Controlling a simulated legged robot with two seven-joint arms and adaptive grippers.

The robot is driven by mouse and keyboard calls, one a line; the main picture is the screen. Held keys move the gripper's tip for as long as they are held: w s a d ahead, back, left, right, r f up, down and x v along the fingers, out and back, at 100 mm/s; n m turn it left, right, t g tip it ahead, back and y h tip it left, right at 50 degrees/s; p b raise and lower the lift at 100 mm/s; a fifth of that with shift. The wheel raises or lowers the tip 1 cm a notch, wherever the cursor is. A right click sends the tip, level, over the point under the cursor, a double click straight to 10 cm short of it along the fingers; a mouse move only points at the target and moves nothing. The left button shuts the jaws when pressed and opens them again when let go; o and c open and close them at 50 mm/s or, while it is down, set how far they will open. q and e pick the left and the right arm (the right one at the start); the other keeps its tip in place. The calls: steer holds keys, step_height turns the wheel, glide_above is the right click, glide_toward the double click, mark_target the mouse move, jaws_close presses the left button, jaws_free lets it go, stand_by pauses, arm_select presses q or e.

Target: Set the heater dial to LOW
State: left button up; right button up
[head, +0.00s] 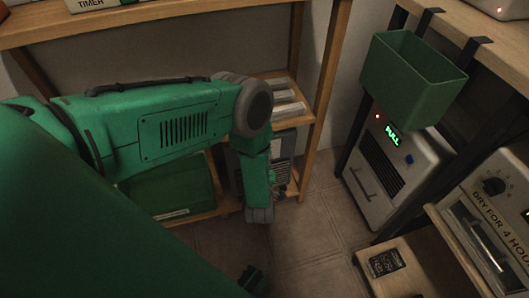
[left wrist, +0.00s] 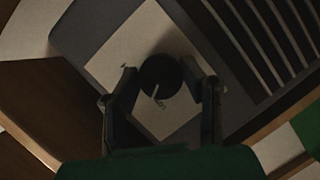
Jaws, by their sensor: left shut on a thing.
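The heater (head: 285,146) is a grey box with dark slats on the lower shelf, mostly hidden behind my left arm in the head view. In the left wrist view its slatted grille (left wrist: 262,40) lies beside a pale plate (left wrist: 115,50) that carries a round black dial (left wrist: 162,72). My left gripper (left wrist: 160,78) has one finger on each side of the dial and is shut on it. A light pointer mark shows at the dial's lower edge, near small lettering too dim to read.
A green bin (head: 405,85) hangs from the right-hand table, above a white machine (head: 375,190) reading FULL. A box with a knob labelled DRY FOR 4 HOURS (head: 490,215) stands at the right. A dark packet (head: 387,262) lies on a low wooden surface. Tiled floor is open between.

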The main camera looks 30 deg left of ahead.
arm_select(q)
steer(key=shift+s+f+n+t, duration=0.1)
steer(key=shift+n+t, duration=0.3)
steer(key=shift+n, duration=0.35)
steer(key=shift+s+f+n+t, duration=0.1)
steer(key=shift+n+t, duration=0.3)
steer(key=shift+n, duration=0.35)
steer(key=o, duration=1.1)
steer(key=shift+w+a, duration=0.1)
steer(key=shift+o, duration=0.2)
steer(key=v, duration=1.2)
